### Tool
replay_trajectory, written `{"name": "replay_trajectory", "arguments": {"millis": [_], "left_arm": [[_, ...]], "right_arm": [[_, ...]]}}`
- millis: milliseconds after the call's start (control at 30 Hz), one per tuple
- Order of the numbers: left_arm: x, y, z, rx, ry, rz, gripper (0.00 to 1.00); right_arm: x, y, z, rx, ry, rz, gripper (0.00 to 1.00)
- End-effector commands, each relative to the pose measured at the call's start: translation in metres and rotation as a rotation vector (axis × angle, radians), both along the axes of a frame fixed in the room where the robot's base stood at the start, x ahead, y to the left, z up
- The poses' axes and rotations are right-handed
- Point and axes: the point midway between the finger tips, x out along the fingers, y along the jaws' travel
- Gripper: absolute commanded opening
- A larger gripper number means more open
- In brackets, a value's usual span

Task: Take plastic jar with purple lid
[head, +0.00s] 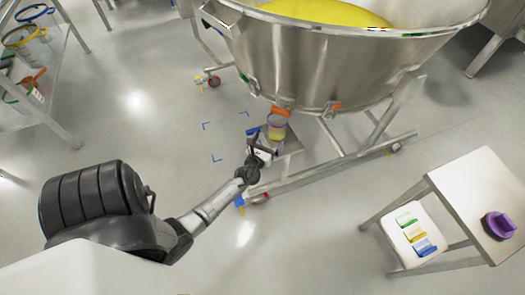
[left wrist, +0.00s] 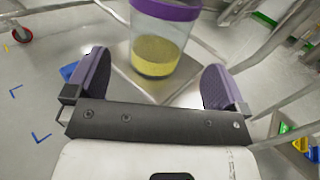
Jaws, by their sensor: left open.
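The clear plastic jar (head: 277,128) has a purple rim or lid and yellow granules in its lower part. It stands upright on a small metal plate below the large steel bowl. In the left wrist view the jar (left wrist: 161,40) is just beyond the fingertips, roughly centred between them, with its top cut off by the frame. My left gripper (head: 263,142) is open, with purple-grey pads on its fingers (left wrist: 155,82). I see no contact with the jar. My right gripper is not in view.
The steel bowl (head: 330,70) on a wheeled frame (head: 330,166) overhangs the jar. A table (head: 478,180) at right holds a purple round object (head: 499,225); a lower shelf (head: 397,222) holds coloured items. A rack (head: 55,95) stands at left. The floor between is clear.

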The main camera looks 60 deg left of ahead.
Motion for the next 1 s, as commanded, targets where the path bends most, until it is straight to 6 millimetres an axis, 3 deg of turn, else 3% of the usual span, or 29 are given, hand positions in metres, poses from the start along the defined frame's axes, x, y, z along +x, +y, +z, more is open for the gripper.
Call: {"name": "replay_trajectory", "arguments": {"millis": [400, 633, 1000], "left_arm": [[0.051, 0.039, -0.002, 0.0, -0.001, 0.001, 1.0], [0.064, 0.049, -0.001, 0.001, 0.001, 0.0, 1.0], [0.066, 0.051, 0.0, 0.001, 0.001, 0.0, 1.0]], "right_arm": [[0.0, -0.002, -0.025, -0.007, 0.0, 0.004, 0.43], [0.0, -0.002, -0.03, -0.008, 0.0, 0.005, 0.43], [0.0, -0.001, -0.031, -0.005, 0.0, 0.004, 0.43]]}}
